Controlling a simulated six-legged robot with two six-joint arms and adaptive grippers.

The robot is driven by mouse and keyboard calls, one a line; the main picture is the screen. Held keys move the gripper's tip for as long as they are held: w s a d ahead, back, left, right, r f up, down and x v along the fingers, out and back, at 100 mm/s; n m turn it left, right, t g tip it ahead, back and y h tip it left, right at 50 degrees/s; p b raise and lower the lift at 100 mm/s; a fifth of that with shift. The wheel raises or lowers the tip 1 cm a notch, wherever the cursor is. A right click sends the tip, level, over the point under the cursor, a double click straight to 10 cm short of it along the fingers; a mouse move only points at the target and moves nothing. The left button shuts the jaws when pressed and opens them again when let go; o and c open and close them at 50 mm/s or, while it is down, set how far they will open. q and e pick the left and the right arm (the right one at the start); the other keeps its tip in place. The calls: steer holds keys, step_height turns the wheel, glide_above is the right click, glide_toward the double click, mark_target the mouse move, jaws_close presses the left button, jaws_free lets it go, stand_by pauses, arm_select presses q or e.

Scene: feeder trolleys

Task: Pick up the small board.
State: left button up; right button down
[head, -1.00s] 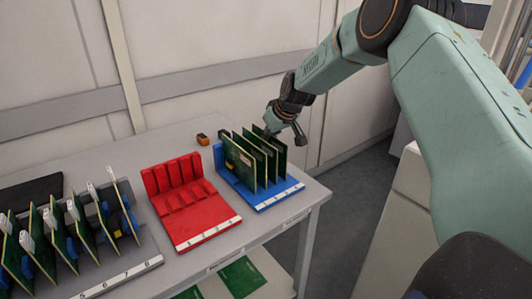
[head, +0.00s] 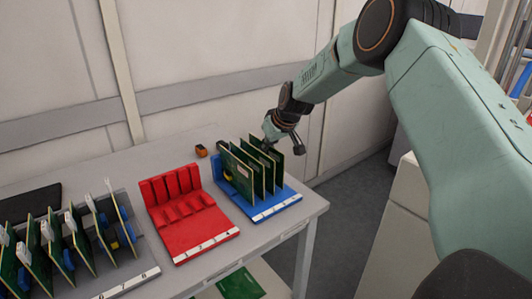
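Several green boards (head: 241,170) stand upright side by side in a blue rack (head: 288,194) on the table. I cannot tell which of them is the small board. My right gripper (head: 270,146) points down at the back right of the blue rack, by the upper rear edges of the boards. Its fingertips are small and partly hidden behind the boards, so I cannot tell whether it is open or shut, or whether it touches a board. My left gripper is not in view.
An empty red rack (head: 196,234) stands left of the blue one. A small orange and black object (head: 201,151) lies behind. A green board (head: 240,283) lies on the lower shelf.

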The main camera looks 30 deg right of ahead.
step_height(320, 180, up, 18)
steer(key=p, duration=0.3)
steer(key=shift+f, duration=0.2)
stand_by(0.4)
